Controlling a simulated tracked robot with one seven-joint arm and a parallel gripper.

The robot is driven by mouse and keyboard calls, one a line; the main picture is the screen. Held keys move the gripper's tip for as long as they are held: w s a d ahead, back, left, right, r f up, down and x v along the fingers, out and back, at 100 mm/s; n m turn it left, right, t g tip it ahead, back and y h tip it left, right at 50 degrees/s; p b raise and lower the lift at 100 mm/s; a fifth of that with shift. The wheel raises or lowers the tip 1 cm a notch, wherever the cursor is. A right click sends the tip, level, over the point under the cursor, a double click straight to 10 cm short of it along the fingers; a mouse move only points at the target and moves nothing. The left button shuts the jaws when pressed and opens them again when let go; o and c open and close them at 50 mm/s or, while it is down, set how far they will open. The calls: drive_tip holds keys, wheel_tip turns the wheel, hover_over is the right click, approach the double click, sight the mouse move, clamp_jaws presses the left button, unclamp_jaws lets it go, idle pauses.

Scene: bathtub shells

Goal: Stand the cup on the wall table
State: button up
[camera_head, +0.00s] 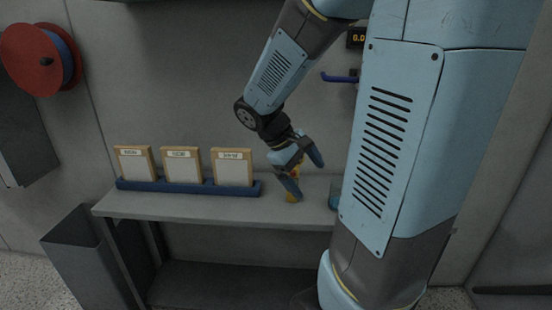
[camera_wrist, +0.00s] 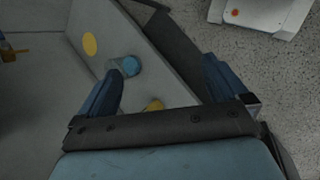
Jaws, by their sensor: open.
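A small cup-like vessel with a blue top or content (camera_wrist: 128,66) shows in the wrist view on the grey wall table (camera_head: 160,207), beyond the left finger. In the head view a bluish piece (camera_head: 335,192), probably the same vessel, is mostly hidden behind my arm. My gripper (camera_head: 307,181) is low over the table's right part, its fingers apart. The fingers also show spread in the wrist view (camera_wrist: 163,68). A small yellow thing (camera_head: 292,196) is by the left fingertip; a yellow piece shows between the fingers in the wrist view (camera_wrist: 155,105). I cannot tell what it is.
A blue rack (camera_head: 188,188) with three labelled cards stands on the table's left. A flat yellow disc (camera_wrist: 89,44) is on the table. A grey bin (camera_head: 85,260) stands at the table's left. A red reel (camera_head: 40,58) and a blue hook (camera_head: 340,78) are on the wall.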

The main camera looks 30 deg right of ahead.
drive_tip(key=s+a+r+m+t+y, duration=0.3)
drive_tip(key=s+a+r+t+y, duration=0.3)
drive_tip(key=a+r, duration=0.4)
drive_tip(key=shift+s+a+r+m+t, duration=0.15)
drive_tip(key=shift+s+a+m+t, duration=0.25)
drive_tip(key=shift+a+t, duration=0.5)
